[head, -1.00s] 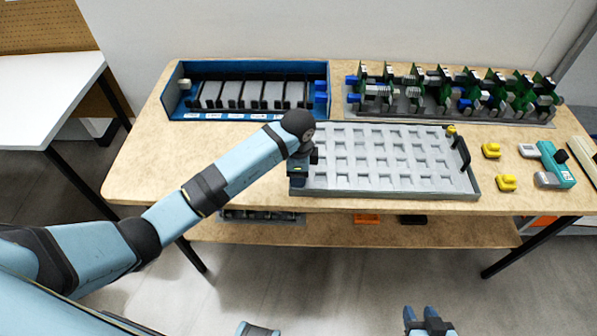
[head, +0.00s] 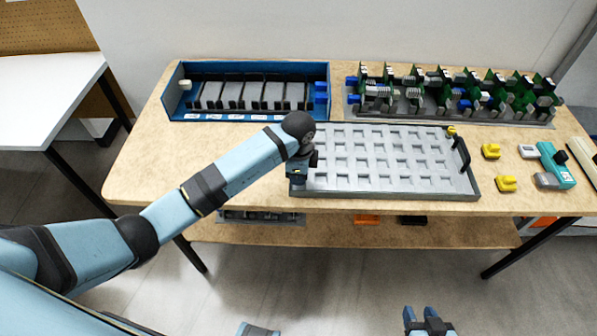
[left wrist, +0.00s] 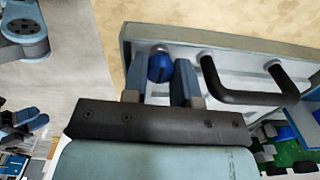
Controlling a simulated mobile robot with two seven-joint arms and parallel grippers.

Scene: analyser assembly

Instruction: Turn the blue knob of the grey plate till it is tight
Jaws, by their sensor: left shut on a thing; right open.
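The grey plate (head: 390,192), with rows of shallow pockets, lies at the front of the wooden table. My left gripper (head: 298,188) points down at its left end in the head view, where my wrist hides the blue knob. In the left wrist view the blue knob (left wrist: 160,67) sits at a corner of the grey plate (left wrist: 228,62), between the fingers of my left gripper (left wrist: 160,82), which is shut on it. My right gripper (head: 424,316) is open and empty at the bottom of the head view, away from the table.
A black handle (left wrist: 245,98) rises from the plate near the knob. A blue rack (head: 250,68) stands behind on the left, a rack of green boards (head: 460,97) behind on the right. Yellow pieces (head: 491,151) and a teal tool (head: 556,165) lie to the right.

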